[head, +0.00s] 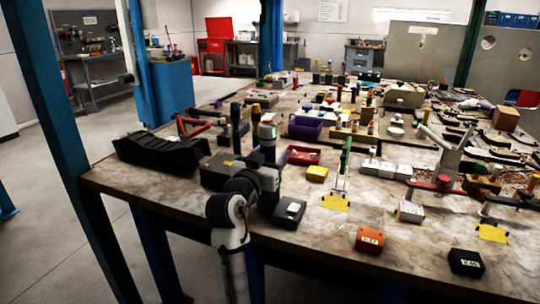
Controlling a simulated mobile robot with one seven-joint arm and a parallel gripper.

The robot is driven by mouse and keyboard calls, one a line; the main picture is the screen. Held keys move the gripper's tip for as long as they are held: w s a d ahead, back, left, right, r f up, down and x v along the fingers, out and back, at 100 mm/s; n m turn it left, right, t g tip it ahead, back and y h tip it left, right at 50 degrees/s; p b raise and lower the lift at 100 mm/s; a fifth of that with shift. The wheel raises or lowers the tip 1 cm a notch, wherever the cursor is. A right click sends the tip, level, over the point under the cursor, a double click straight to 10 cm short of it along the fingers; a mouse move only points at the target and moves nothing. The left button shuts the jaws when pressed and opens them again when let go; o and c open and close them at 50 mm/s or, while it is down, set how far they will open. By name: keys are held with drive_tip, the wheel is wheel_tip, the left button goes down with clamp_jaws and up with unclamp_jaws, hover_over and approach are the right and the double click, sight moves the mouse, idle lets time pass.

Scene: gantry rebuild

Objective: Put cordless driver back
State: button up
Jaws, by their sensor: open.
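My gripper (268,150) is at the end of my arm, above the near left part of the workbench (330,222). I cannot pick out the cordless driver with certainty among the crowded tools. A red-handled tool (192,128) stands behind the long black ribbed holder (158,153) at the left edge, but I cannot tell what it is.
Near my arm lie a dark grey box (289,212), a yellow block (317,174) and a red tray (303,155). An orange box (369,240) and a black box (466,262) sit near the front edge. A blue post (62,110) stands left of the bench. Bare front patches are clear.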

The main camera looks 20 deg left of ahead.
drive_tip(key=s+a+f+b, duration=0.1)
drive_tip(key=s+b, duration=0.1)
drive_tip(key=s, duration=1.1)
drive_tip(key=shift+s+f+b, duration=0.15)
drive_tip(key=shift+s+b, duration=0.15)
